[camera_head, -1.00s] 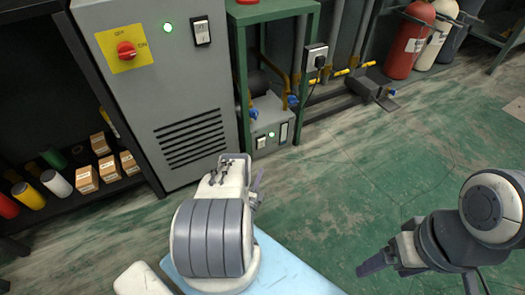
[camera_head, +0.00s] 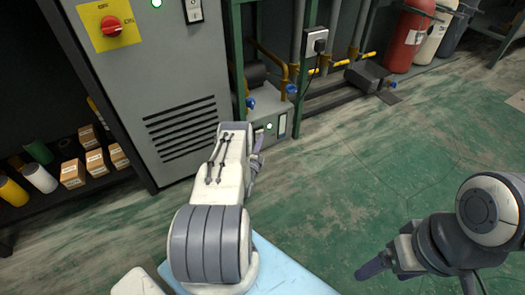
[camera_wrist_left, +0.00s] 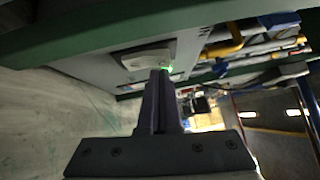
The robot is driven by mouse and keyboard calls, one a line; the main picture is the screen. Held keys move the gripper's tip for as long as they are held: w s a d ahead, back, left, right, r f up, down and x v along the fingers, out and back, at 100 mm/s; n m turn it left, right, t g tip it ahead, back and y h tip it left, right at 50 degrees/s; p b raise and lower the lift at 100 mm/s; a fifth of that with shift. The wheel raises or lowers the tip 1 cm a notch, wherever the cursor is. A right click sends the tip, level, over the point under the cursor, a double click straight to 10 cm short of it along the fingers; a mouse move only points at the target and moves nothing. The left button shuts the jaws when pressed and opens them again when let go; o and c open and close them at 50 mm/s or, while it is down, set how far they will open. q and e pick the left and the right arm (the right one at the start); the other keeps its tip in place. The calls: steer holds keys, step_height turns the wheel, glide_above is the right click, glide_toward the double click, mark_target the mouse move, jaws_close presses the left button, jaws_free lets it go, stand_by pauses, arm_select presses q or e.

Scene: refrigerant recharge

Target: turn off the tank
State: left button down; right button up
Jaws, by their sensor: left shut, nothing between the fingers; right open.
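A small grey unit (camera_head: 272,112) sits low inside a green frame, with a lit green lamp (camera_head: 269,126) on its front. In the left wrist view a pale rocker switch (camera_wrist_left: 146,60) is on its panel beside the green lamp (camera_wrist_left: 168,69). My left gripper (camera_head: 260,141) is shut and empty, its fingertips right in front of the switch and lamp. I cannot tell whether they touch the panel. My left gripper partly covers the switch in the head view. My right gripper (camera_head: 371,268) is open and empty over the floor at the lower right, away from the unit.
A tall grey cabinet (camera_head: 160,80) with a red knob (camera_head: 111,26) stands left of the frame. A dark shelf with several boxes and rolls is further left. Pipes and a wall socket (camera_head: 316,42) are behind. A red cylinder (camera_head: 408,38) stands at the back right. The green floor is clear.

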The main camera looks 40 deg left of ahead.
arm_select(q)
steer(key=shift+a, duration=0.15)
steer(key=shift+w+a+r+g+p, duration=0.15)
steer(key=shift+a+r+g+p, duration=0.15)
steer(key=shift+r+p, duration=0.4)
steer(key=w+d+p+v, duration=0.1)
steer(key=d+p+v, duration=0.1)
steer(key=p+v, duration=0.6)
steer(key=s+d+r, duration=0.1)
steer(key=s+d, duration=0.1)
steer(key=s, duration=0.2)
steer(key=shift+s+d+n, duration=0.25)
steer(key=shift+n, duration=0.05)
steer(key=shift+w, duration=0.1)
